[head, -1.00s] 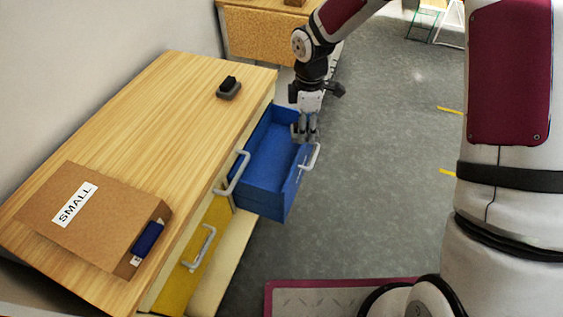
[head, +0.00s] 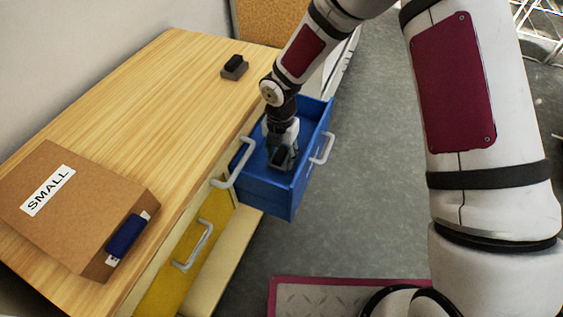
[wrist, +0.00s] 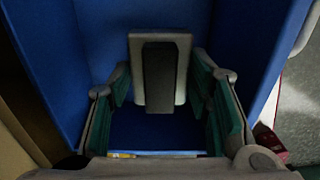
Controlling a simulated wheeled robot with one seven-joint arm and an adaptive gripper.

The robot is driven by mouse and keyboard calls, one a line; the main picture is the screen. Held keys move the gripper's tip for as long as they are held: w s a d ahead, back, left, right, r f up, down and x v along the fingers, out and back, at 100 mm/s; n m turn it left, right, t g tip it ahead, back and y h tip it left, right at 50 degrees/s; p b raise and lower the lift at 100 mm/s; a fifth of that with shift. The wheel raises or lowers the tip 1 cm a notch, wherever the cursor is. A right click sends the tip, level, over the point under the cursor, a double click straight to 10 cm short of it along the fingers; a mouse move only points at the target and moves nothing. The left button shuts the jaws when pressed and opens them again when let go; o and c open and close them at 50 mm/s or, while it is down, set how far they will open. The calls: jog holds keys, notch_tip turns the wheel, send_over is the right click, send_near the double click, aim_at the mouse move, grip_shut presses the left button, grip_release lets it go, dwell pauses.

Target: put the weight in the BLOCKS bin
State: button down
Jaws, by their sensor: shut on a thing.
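My gripper (head: 282,160) is down inside the open blue drawer (head: 318,122). In the wrist view its fingers (wrist: 165,100) stand on both sides of a light grey piece with a dark bar down its middle (wrist: 160,75), and it is shut on this piece. The piece may be the weight; I cannot tell for sure. In the head view the gripper hides it. A dark block on a grey base (head: 234,67) stands on the cabinet top. No bin marked BLOCKS is in view.
A shut yellow drawer (head: 185,260) is below. The blue drawer's walls (wrist: 48,60) surround the gripper. Grey floor (head: 365,210) lies to the right.

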aim_at(281, 165)
jog(key=shift+f, duration=2.6)
jog(key=shift+f+b, duration=0.2)
jog(key=shift+b, duration=0.1)
jog(key=c, duration=0.8)
grip_release()
